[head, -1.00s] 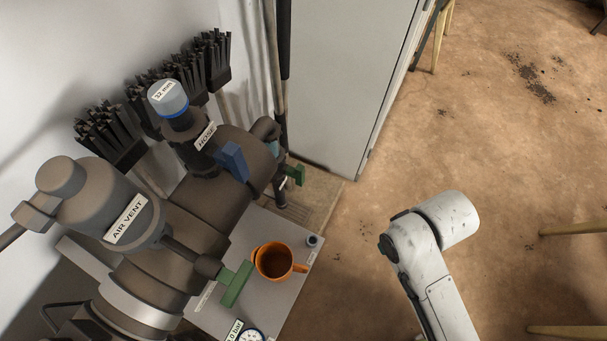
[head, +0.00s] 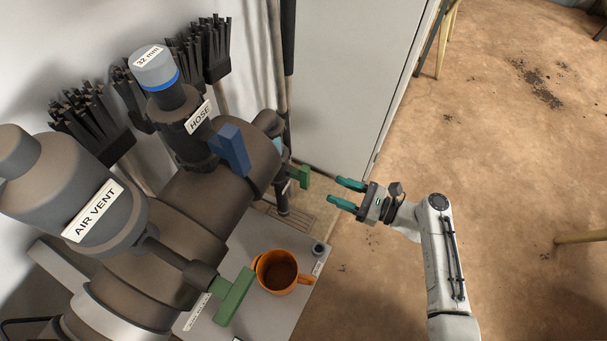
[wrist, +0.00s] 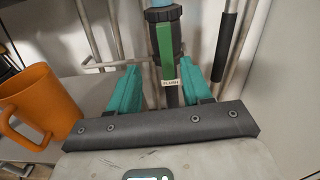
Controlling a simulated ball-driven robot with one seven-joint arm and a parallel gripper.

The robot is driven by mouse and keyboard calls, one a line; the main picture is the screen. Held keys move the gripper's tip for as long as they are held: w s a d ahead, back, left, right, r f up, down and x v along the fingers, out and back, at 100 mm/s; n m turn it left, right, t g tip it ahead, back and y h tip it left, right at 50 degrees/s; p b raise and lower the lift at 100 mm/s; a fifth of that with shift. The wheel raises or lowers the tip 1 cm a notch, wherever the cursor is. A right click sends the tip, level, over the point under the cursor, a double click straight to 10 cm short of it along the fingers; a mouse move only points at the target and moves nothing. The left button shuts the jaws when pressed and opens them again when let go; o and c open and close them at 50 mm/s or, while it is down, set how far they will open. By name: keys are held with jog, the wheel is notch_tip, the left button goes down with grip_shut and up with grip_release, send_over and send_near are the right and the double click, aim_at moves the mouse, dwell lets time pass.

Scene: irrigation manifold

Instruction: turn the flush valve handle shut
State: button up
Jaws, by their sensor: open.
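The flush valve's green handle (head: 301,176) is at the far end of the manifold in the head view, beside a light-blue fitting. In the wrist view the green handle (wrist: 166,50) runs lengthwise along the dark downward pipe, above a small FLUSH label (wrist: 170,83). My gripper (head: 346,194) is open, its two teal fingers pointing left toward the handle with a gap between. In the wrist view my gripper (wrist: 161,78) has its fingers to either side of the pipe line, with the handle beyond, apparently untouched.
An orange mug (head: 279,272) stands on the grey bench (head: 270,318) near another green handle (head: 234,296). A blue handle (head: 231,150) is on the HOSE branch. A grey cabinet (head: 350,70) stands behind the flush valve. The floor to the right is open.

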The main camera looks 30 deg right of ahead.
aim_at(309, 175)
jog(key=shift+m+t, duration=0.3)
jog(key=shift+m, duration=0.1)
jog(key=x, duration=1.1)
jog(key=shift+w+d+r+b, duration=0.15)
jog(key=shift+d+b, duration=0.15)
jog(key=shift+d, duration=0.05)
jog(key=shift+c, duration=0.5)
grip_shut()
